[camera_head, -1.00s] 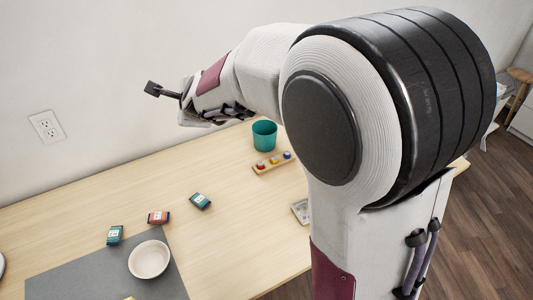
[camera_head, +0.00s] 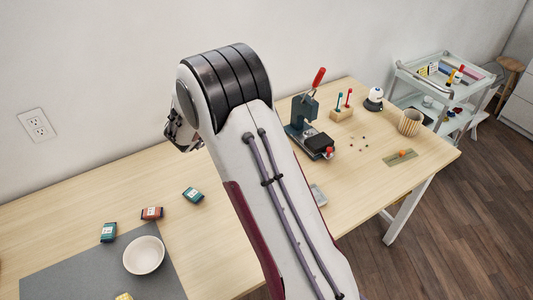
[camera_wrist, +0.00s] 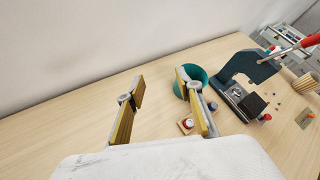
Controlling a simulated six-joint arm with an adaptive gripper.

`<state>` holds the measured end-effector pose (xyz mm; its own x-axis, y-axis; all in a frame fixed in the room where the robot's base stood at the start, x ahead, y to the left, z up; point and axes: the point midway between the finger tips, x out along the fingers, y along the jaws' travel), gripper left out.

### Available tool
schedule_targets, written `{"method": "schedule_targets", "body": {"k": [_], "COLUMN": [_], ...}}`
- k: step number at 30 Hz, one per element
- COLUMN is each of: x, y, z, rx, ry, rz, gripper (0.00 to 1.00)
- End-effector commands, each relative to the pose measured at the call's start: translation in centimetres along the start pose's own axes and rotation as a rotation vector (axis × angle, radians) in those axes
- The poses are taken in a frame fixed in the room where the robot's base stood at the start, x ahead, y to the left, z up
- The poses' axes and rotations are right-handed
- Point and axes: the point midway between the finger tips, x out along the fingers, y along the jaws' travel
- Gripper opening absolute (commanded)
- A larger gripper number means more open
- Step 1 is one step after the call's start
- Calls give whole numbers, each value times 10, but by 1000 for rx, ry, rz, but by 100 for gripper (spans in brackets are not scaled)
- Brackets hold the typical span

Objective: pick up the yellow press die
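The yellow press die cannot be made out now; my arm covers its place in the head view. In the wrist view, a small wooden rack (camera_wrist: 184,128) stands in front of a teal cup (camera_wrist: 196,76). A red-and-white die (camera_wrist: 189,122) shows in the rack beside my right-hand finger, which hides part of the rack. My gripper (camera_wrist: 160,82) is open with its fingers wide apart and nothing between them. It is above the table, to the left of the rack in that view.
A dark press (camera_head: 308,128) with a red handle stands at the back of the table (camera_head: 360,180). A ribbed pot (camera_head: 409,122) is at the right. A white bowl (camera_head: 144,255) and several small packets are at the left. The wall (camera_head: 100,60) runs behind the table.

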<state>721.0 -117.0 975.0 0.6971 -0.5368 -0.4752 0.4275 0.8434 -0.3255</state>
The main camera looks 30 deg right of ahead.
Motion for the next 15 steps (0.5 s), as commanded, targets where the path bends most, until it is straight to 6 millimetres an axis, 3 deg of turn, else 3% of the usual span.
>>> {"method": "schedule_targets", "body": {"k": [6, 15], "x": [32, 58], "y": [-12, -33], "z": [-47, -117], "rx": [205, 460], "ry": [37, 42], "rz": [-152, -382], "gripper": [36, 36]}}
